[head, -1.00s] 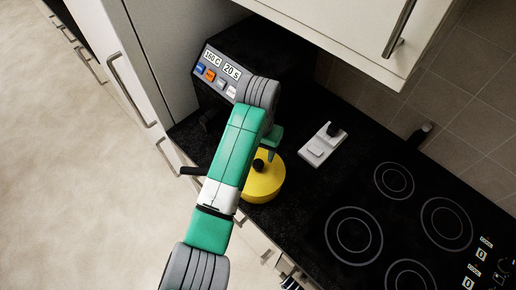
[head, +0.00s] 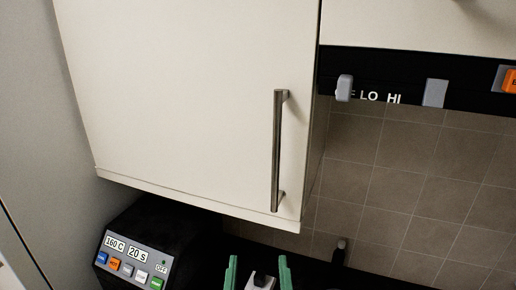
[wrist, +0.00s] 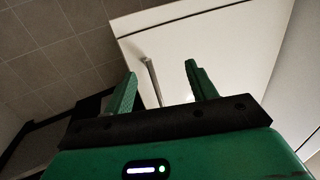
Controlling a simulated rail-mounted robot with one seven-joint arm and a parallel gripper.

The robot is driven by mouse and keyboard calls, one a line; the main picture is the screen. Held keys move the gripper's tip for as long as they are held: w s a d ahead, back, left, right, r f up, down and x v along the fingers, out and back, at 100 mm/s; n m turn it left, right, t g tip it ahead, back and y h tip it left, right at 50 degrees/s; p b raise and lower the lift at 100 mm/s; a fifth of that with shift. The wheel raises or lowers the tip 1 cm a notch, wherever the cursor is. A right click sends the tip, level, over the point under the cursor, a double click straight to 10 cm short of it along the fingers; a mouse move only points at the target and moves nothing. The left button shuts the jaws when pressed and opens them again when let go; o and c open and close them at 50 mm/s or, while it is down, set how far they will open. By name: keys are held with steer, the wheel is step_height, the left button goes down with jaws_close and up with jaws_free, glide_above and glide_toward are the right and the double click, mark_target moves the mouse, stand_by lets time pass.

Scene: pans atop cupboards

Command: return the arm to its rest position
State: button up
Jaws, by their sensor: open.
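My gripper (head: 258,262) is at the bottom edge of the head view, with two green fingers pointing up and apart. The wrist view also shows my gripper (wrist: 160,70) open, with nothing held between the fingers. The rest of my arm is out of the head view. In the wrist view the fingers point toward a pale cupboard (wrist: 215,40) with a bar handle (wrist: 150,78), which lies beyond them. I cannot tell how far off it is.
A closed cream wall cupboard (head: 190,100) with a vertical metal handle (head: 277,150) fills the upper left. A black appliance with a button panel (head: 130,262) stands below it. A tiled wall (head: 410,190) is at right, under a dark control strip (head: 415,85).

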steer(key=s+r+t, duration=0.3)
steer(key=s+r, duration=0.1)
steer(key=r, duration=0.5)
steer(key=s+r+t, duration=0.4)
steer(key=s+r, duration=0.1)
steer(key=r, duration=0.5)
steer(key=shift+s+a+r, duration=0.15)
steer(key=shift+s+r, duration=0.05)
steer(key=shift+r, duration=0.1)
